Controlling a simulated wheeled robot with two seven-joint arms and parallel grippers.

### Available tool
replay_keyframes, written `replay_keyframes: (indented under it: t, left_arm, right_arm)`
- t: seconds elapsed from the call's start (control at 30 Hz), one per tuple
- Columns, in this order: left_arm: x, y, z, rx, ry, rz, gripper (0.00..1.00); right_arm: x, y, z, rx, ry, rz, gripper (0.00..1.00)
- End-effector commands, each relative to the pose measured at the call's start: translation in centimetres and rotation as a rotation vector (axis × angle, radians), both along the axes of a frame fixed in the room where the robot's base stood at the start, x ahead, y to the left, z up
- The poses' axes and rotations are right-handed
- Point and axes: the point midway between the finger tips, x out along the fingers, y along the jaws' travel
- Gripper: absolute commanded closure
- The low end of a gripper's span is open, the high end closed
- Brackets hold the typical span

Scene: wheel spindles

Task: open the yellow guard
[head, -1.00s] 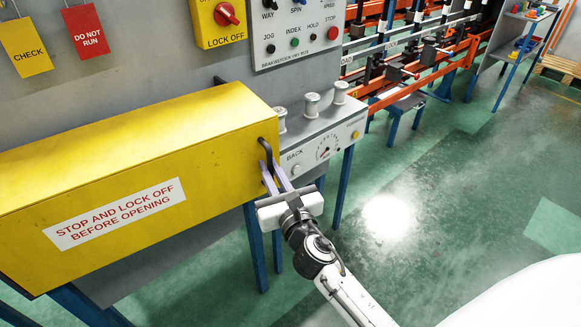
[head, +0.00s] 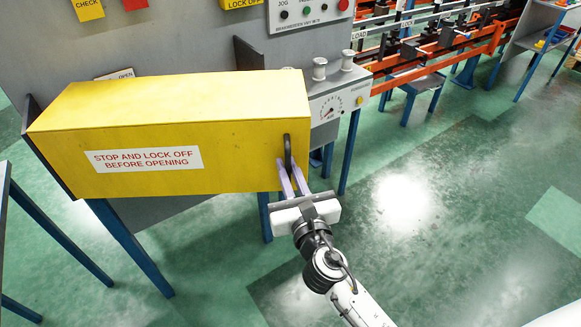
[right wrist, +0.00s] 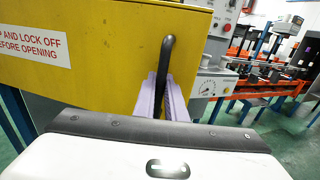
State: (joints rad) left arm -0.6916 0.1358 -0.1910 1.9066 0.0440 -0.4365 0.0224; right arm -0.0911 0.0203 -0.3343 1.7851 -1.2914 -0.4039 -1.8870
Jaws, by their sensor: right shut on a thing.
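The yellow guard (head: 200,125) is a long box-shaped cover with a white "stop and lock off before opening" label. It stands out in front of the grey machine panel. A black bar handle (head: 287,150) is on its right end. My right gripper (head: 286,172) has its pale purple fingers shut on the lower part of this handle. The right wrist view shows the handle (right wrist: 167,55) running down between the fingers (right wrist: 160,88), beside the guard's face (right wrist: 110,45). What lies behind the guard is mostly hidden. My left gripper is not in view.
A grey end plate (head: 248,54) shows behind the guard. Two spools (head: 320,69) and a dial panel (head: 332,105) are at its right. A button panel (head: 305,12) is above. Orange racks (head: 440,65) stand farther back. Green floor (head: 420,240) is clear at the right.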

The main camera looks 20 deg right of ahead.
Motion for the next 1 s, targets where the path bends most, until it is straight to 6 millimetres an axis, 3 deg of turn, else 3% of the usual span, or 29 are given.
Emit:
replay_keyframes:
  t: [0.23,0.27,0.3,0.63,1.0]
  left_arm:
    - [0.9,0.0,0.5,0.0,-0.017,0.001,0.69]
    - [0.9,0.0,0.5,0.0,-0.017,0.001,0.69]
    - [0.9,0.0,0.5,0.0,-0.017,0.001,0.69]
    - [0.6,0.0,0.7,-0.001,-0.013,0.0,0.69]
    - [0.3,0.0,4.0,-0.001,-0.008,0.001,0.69]
  right_arm:
    - [0.0,0.0,0.1,-0.002,-0.002,-0.001,1.0]
    - [0.0,0.0,0.1,-0.002,-0.002,-0.001,0.88]
    - [0.0,0.0,0.1,-0.002,-0.002,-0.001,0.81]
    - [0.0,0.0,0.4,-0.001,-0.002,0.0,0.81]
    - [0.1,0.0,7.0,0.0,-0.008,0.001,0.81]
